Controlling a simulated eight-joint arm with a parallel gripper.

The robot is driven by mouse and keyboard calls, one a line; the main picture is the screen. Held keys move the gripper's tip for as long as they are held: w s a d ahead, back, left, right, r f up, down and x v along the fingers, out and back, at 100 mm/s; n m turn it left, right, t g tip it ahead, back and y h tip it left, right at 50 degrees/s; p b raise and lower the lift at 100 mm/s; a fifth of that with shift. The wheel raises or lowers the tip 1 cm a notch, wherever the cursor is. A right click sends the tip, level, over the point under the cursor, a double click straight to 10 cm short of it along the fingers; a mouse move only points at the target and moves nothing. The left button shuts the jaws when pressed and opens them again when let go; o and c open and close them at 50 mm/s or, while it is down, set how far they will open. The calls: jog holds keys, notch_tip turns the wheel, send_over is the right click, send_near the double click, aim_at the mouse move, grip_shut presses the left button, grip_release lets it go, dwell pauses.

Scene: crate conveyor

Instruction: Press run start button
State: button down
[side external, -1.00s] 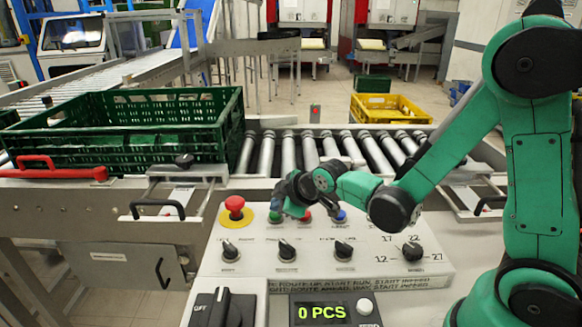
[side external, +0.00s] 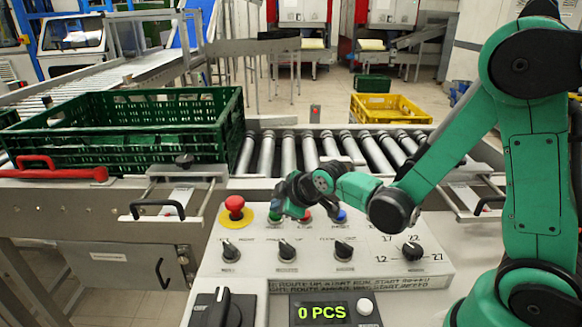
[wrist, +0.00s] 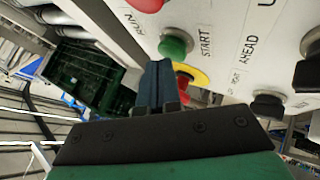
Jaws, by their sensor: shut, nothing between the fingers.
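The control panel (side external: 380,262) has a row of buttons at the back. In the wrist view the green button (wrist: 175,43) stands beside the printed words RUN and START. The same green button (side external: 275,217) shows at the left of my gripper in the side view, partly hidden. My gripper (side external: 294,211) points down over the panel, close to the green and red buttons. In the wrist view its shut, empty fingers (wrist: 158,80) end just short of the green button, with no clear contact. The panel display (side external: 322,312) reads 0 PCS.
A red mushroom button (side external: 235,206) on a yellow disc is left of my gripper. A red button (side external: 304,217) and a blue button (side external: 340,215) are right of the green one. Several black knobs (side external: 344,249) stand in front. A green crate (side external: 150,150) sits on the conveyor behind.

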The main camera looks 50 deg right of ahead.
jog(key=shift+r, duration=0.55)
jog(key=shift+r, duration=2.55)
jog(key=shift+s, duration=0.1)
jog(key=s+a+r+m+g, duration=0.1)
jog(key=s+m+g, duration=0.1)
jog(key=s+m, duration=0.6)
jog(key=s, duration=0.3)
jog(key=shift+s+r, duration=0.15)
jog(key=shift+s, duration=0.15)
